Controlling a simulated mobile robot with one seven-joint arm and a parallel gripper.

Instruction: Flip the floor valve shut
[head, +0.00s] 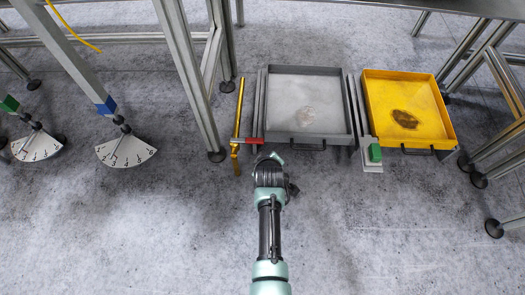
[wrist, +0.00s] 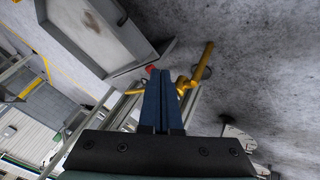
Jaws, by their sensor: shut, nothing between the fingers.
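The floor valve is a yellow pipe (head: 238,110) running along the floor, left of the grey tray. Its red handle (head: 248,141) points right, crosswise to the pipe, near the pipe's near end. In the wrist view, the yellow pipe (wrist: 201,66) shows beyond and right of the fingers, and the red handle tip (wrist: 151,69) shows just past the fingertips. My gripper (wrist: 162,76) is shut and empty, its blue fingers together. Part of the handle is hidden behind the fingers. In the head view my wrist is just right of and nearer than the handle; the fingertips are not clear there.
A grey tray (head: 334,70) and a yellow tray (head: 442,108) with a dark stain sit right of the valve. A metal frame leg (head: 190,75) stands left. Dial gauges (head: 126,150) lie farther left. Near floor is clear.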

